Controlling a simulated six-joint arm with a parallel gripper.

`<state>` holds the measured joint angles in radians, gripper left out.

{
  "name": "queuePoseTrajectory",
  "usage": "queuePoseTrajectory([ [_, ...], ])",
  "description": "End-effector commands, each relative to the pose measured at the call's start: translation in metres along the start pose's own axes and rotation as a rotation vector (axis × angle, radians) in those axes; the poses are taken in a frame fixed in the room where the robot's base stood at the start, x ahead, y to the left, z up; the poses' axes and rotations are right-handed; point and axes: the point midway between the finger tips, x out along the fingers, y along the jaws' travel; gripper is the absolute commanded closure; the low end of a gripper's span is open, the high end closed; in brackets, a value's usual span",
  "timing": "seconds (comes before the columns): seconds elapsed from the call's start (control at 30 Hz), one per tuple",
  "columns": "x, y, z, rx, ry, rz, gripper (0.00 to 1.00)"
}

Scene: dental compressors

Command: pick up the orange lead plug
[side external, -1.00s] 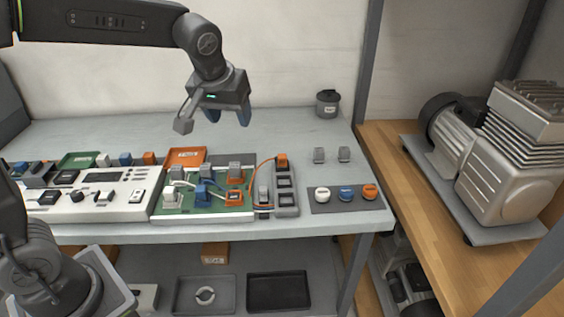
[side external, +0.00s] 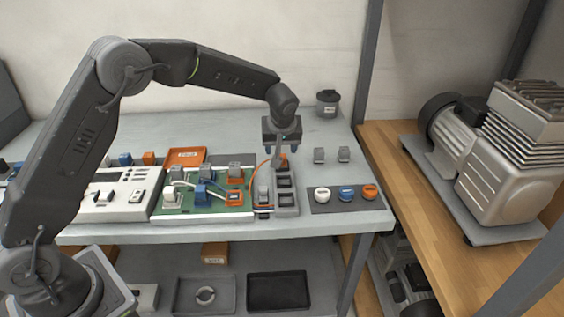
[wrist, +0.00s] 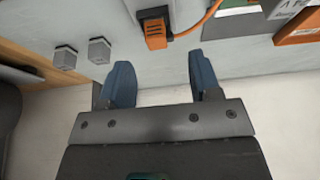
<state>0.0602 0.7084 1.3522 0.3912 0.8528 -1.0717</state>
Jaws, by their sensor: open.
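The orange lead plug (wrist: 155,32) sits at the far end of a grey socket block (side external: 286,199), with its orange cable (side external: 253,172) curving toward the green board.
Two small grey plugs (side external: 331,155) stand to the right of the block. A dark mat (side external: 335,207) holds white, blue and orange round parts. The green board (side external: 190,208) lies left of the block. A dark pot (side external: 328,103) stands at the back; the table around it is clear.

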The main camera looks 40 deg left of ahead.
Motion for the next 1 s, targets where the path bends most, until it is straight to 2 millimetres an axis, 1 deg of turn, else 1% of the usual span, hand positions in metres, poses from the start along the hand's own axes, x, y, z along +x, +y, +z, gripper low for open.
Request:
queuePoseTrajectory([
  [0.03, 0.007, 0.0, 0.0, -0.001, -0.001, -0.001, 0.43],
  [0.27, 0.023, 0.001, -0.001, 0.0, -0.001, -0.001, 0.43],
  [0.5, 0.057, 0.006, -0.004, 0.001, -0.002, -0.001, 0.43],
  [0.6, 0.065, 0.006, -0.005, 0.0, -0.001, 0.002, 0.43],
  [0.7, 0.068, 0.006, -0.005, 0.0, -0.001, 0.002, 0.43],
  [0.87, 0.068, 0.006, -0.004, 0.0, -0.001, 0.002, 0.43],
  [1.0, 0.068, 0.006, -0.004, 0.001, -0.001, 0.002, 0.54],
])
